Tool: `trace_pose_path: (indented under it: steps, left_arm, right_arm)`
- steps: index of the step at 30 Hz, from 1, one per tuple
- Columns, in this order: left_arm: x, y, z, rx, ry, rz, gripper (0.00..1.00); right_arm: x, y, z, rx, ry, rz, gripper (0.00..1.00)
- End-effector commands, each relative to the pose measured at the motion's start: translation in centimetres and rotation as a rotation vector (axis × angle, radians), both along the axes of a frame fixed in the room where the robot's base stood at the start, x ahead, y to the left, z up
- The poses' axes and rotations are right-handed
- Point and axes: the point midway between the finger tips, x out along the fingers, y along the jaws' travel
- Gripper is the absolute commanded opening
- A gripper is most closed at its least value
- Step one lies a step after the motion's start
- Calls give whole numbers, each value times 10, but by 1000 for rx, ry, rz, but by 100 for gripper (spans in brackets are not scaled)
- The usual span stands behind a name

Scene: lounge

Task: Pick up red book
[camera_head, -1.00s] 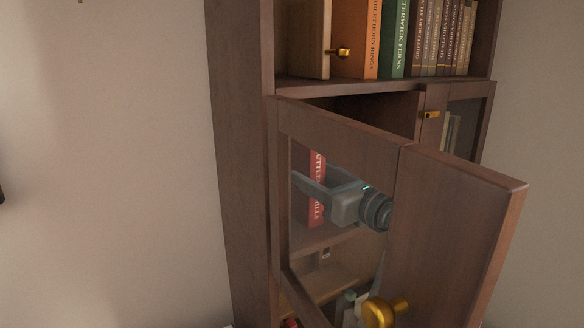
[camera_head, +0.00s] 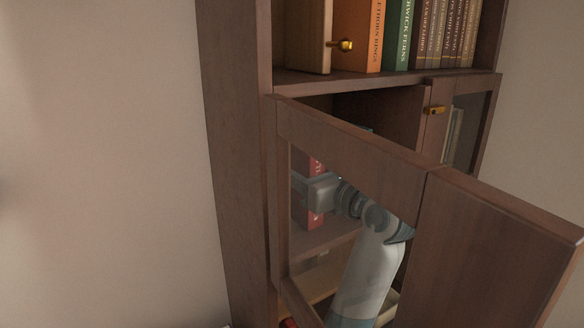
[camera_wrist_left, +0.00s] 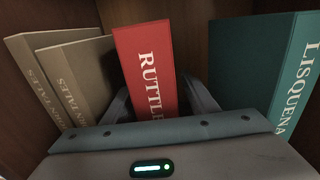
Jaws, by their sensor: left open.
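The red book (camera_head: 316,219) stands inside the cabinet, seen through the glass of the open door and partly covered by my left gripper (camera_head: 307,188). In the left wrist view the red book (camera_wrist_left: 146,68) leans slightly, with its spine lettering facing me. The fingers of my left gripper (camera_wrist_left: 160,98) are open, one on each side of the book. I cannot tell whether they touch it. The book's lower part is hidden behind the gripper body. My right gripper is not in view.
A teal book (camera_wrist_left: 258,62) stands to the right of the red book, and tan books (camera_wrist_left: 75,75) lean to the left. The open glass door (camera_head: 350,145) stands out in front of my arm. An upper shelf (camera_head: 390,82) holds more books.

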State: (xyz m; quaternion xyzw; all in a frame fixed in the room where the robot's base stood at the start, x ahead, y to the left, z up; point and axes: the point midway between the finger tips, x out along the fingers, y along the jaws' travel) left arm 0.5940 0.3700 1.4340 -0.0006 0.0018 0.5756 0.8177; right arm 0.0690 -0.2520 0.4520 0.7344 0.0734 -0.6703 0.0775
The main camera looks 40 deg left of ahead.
Motion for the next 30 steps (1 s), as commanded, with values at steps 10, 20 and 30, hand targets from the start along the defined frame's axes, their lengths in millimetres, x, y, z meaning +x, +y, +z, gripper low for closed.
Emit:
trace_pose_path:
  steps: [10,20,30]
  left_arm:
    - [0,1,0,0,0,-2,53]
    - [0,1,0,0,0,-1,17]
    - [0,1,1,2,-2,-1,0]
  right_arm:
    - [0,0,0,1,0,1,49]
    - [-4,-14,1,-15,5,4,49]
    - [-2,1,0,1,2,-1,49]
